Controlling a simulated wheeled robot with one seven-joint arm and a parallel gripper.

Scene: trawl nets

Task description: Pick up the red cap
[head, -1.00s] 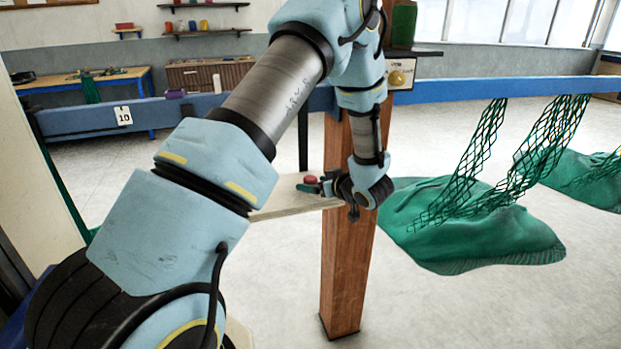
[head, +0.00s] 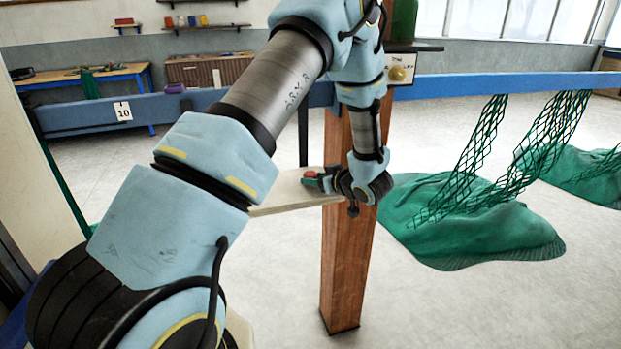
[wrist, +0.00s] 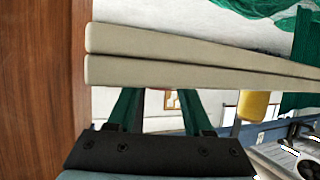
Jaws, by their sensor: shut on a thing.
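The red cap (head: 310,173) is small and sits at the fingertips of my gripper (head: 313,181), just above the pale shelf board (head: 285,195) in the head view. My gripper has dark green fingers, reaches in from the right and is shut on the cap. The fingers hide part of the cap. I cannot tell whether the cap still touches the board.
A brown wooden post (head: 345,250) stands close beside my gripper, and fills the left of the wrist view (wrist: 35,90). A blue beam (head: 500,86) crosses behind. Green nets (head: 470,220) hang and lie at right. A yellow object (wrist: 252,107) shows in the wrist view.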

